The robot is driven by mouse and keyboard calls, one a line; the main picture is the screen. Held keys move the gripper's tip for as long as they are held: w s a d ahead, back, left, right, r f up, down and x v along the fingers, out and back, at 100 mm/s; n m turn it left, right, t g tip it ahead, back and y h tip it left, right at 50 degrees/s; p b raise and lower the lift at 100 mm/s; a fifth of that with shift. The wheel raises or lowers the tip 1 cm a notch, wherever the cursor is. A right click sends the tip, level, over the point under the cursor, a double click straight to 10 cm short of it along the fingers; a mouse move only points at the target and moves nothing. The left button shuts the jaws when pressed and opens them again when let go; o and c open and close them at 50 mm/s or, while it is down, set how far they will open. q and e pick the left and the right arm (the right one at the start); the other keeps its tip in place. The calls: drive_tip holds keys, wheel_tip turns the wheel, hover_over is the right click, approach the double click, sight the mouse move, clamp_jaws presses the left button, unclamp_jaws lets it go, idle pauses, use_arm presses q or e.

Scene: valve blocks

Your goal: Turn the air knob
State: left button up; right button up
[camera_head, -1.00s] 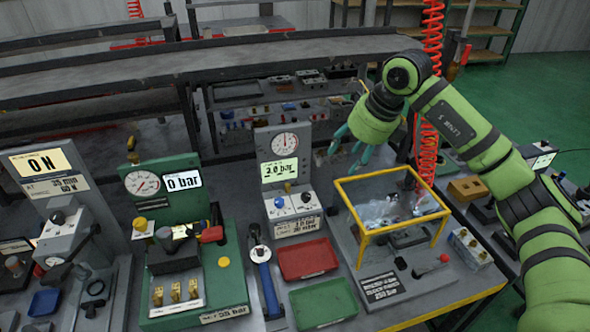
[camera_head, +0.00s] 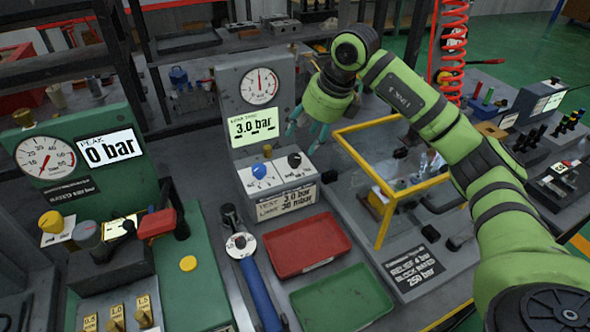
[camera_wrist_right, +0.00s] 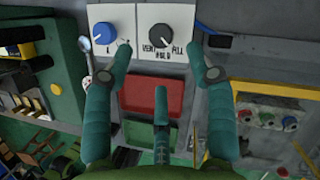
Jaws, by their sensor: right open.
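A grey test station (camera_head: 228,110) stands in the middle of the head view, with a round gauge and a screen reading 3.0 bar. Its white sloped panel carries a blue knob (camera_head: 259,171) on the left and a black knob (camera_head: 294,160) on the right. The right wrist view shows the blue knob (camera_wrist_right: 104,33) and the black knob (camera_wrist_right: 162,39), labelled VENT, HOLD and FILL. My right gripper (camera_head: 305,130) is open and empty, above and to the right of the panel. In the wrist view its teal fingers (camera_wrist_right: 165,58) frame the black knob without touching it. My left gripper is not in view.
A red tray (camera_head: 318,257) and a green tray (camera_head: 350,312) lie in front of the station. A yellow-framed guard (camera_head: 386,212) stands to the right. A green station (camera_head: 50,118) reading 0 bar stands to the left. A blue-handled tool (camera_head: 258,290) lies between.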

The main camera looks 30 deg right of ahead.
sight(294, 157)
drive_tip(key=shift+w+a+f, duration=0.15)
drive_tip(key=shift+f, duration=0.55)
drive_tip(key=p+x, duration=0.1)
drive_tip(key=x, duration=0.4)
drive_tip(key=shift+w+f, duration=0.25)
drive_tip(key=shift+f, duration=0.1)
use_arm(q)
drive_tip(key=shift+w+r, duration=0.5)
use_arm(e)
drive_tip(key=shift+c, duration=0.4)
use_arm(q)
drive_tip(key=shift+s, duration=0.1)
use_arm(e)
drive_tip(key=shift+r, duration=0.1)
drive_tip(key=c, duration=1)
